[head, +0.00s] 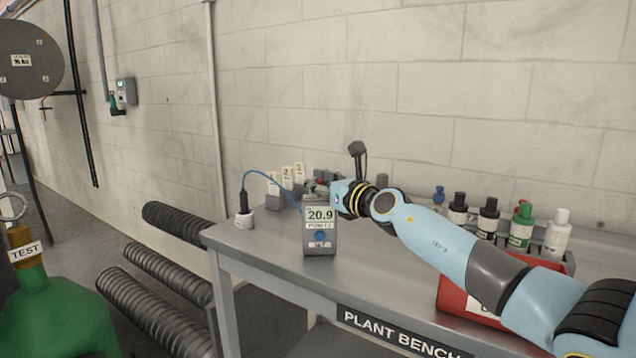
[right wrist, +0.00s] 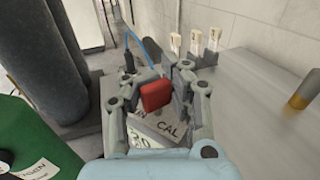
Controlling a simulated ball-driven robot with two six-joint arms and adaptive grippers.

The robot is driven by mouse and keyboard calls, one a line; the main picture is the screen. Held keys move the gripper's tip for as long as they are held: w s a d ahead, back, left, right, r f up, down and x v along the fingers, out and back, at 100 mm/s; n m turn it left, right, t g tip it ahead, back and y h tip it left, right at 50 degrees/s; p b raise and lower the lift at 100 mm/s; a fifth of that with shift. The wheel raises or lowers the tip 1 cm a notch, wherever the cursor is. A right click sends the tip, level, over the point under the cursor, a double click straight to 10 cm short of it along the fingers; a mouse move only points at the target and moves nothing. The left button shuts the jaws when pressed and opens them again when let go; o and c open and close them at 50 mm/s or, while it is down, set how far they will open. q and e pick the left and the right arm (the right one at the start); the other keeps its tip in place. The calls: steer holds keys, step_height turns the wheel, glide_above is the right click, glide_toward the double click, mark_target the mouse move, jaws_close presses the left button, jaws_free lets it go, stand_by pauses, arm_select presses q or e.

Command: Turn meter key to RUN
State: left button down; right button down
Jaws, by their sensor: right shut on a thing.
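The meter (head: 320,226) stands upright on the bench in the head view, with a lit display reading 20.9, a label reading PURITY and a blue round part below. My right gripper (head: 326,184) is at the meter's top edge. In the right wrist view its fingers (right wrist: 160,88) are shut on a red block-shaped key head (right wrist: 156,95), just above the meter's top face (right wrist: 150,135). A CAL marking shows beside it. My left gripper is not in view.
The plant bench (head: 270,243) carries a white socket with a blue cable (head: 262,173) at left, small numbered blocks (head: 286,178) behind, and a red tray (head: 462,300) and bottles (head: 520,227) at right. A green cylinder (head: 60,318) stands at lower left.

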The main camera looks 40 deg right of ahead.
steer(key=c, duration=1)
jaws_free()
steer(key=shift+s, duration=0.15)
steer(key=s, duration=0.7)
steer(key=shift+s+d, duration=0.15)
